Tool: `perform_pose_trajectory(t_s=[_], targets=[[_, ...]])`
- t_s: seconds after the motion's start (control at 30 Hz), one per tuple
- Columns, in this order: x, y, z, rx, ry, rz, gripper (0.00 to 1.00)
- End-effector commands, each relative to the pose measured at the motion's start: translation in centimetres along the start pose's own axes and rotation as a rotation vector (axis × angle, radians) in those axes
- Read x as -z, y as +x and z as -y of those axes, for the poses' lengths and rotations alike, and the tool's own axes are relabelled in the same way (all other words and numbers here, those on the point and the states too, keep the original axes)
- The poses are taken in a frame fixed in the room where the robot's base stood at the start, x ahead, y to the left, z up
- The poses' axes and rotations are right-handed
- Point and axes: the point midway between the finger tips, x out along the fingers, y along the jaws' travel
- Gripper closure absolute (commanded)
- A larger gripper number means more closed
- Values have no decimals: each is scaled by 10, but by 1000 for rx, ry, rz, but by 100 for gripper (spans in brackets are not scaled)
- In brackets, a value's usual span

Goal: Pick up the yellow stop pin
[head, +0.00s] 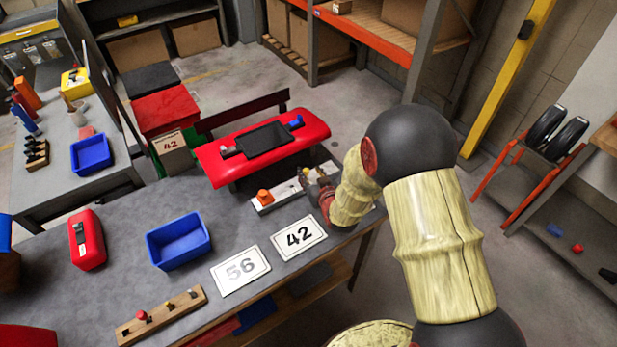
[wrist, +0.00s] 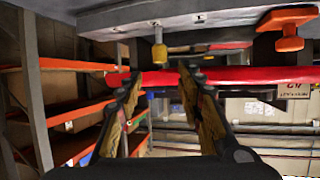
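The yellow stop pin (head: 305,171) stands at the right part of a pale bar (head: 285,196) on the grey table, partly masked by my gripper in the head view. In the wrist view, which looks upside down, the pin (wrist: 158,50) shows as a short yellow cylinder against the grey bar. My gripper (head: 317,181) is low beside the bar. In the wrist view its two fingers (wrist: 162,74) are apart with nothing between them, and the pin appears just beyond the fingertips, in line with the gap. No contact is visible.
An orange knob (head: 264,197) sits on the bar's left part. A red kart body part (head: 222,164) with a black tray (head: 262,141) lies close behind. Number cards 42 (head: 299,238) and 56 (head: 240,270) lie in front. A blue bin (head: 179,242) stands left.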

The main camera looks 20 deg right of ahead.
Motion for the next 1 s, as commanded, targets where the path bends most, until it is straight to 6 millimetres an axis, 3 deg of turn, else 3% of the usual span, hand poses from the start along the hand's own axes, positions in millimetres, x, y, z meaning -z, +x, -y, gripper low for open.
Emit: perform_pose_trajectory(t_s=[0.3,0.5,0.77,1.0], targets=[[-15,38,0,0,0,1,63],[-14,57,0,0,0,2,63],[-12,58,0,0,0,1,63],[-13,58,0,0,0,1,76]])
